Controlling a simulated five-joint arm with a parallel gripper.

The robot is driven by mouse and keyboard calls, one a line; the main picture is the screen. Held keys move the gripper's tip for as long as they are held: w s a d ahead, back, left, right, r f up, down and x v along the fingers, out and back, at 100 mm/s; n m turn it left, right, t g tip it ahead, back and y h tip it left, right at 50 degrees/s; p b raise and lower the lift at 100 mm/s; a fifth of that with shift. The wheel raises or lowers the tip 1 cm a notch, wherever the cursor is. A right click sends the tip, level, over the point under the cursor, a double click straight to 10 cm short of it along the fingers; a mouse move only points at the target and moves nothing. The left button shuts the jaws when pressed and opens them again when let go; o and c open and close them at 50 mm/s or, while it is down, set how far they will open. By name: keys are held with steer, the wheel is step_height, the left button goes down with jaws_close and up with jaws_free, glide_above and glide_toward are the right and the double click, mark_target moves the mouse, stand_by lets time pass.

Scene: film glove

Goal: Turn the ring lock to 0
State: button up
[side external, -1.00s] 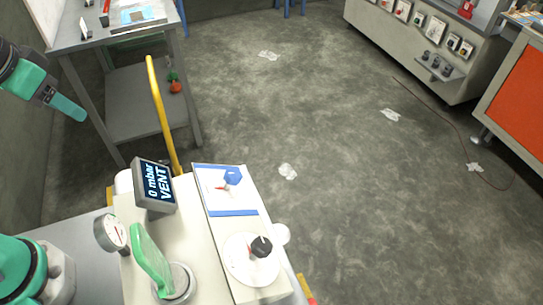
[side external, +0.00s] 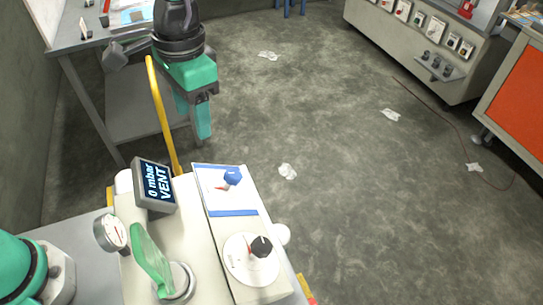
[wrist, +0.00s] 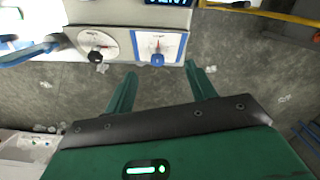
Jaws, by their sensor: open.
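A white round dial (side external: 237,264) with a black knob (side external: 261,246) and a red pointer sits at the near end of the pale machine top. Beyond it is a blue-edged white panel (side external: 212,200) with a blue knob (side external: 233,176) and red pointer. Both knobs show in the wrist view, the black one (wrist: 95,57) left and the blue one (wrist: 157,60) right. I cannot tell which control is the ring lock, and the dial numbers are too small to read. My gripper (side external: 195,118) is open and empty, pointing down beyond the machine. Its fingers (wrist: 160,72) touch neither knob.
A green lever (side external: 152,260) on a metal disc, a gauge (side external: 111,233) and a display (side external: 155,186) reading "0 mbar VENT" stand left of the dials. A yellow bar (side external: 160,115) rises behind. A grey table (side external: 75,38) stands back left.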

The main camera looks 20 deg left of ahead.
steer(key=s+d+f+m+g+y, duration=0.15)
steer(key=d+f, duration=0.25)
steer(key=d, duration=0.6)
steer(key=m+y, duration=0.2)
glide_toward(263, 243)
steer(key=f, duration=0.1)
steer(key=shift+w+a+f+g, duration=0.1)
steer(key=shift+w+a+g, duration=0.15)
steer(key=shift+a, duration=0.15)
steer(key=shift+f, duration=0.1)
steer(key=shift+s+x, duration=0.15)
steer(key=shift+x, duration=1.75)
steer(key=shift+s+x, duration=0.15)
steer(key=shift+x, duration=1.75)
steer(key=shift+d, duration=0.15)
steer(key=c, duration=0.9)
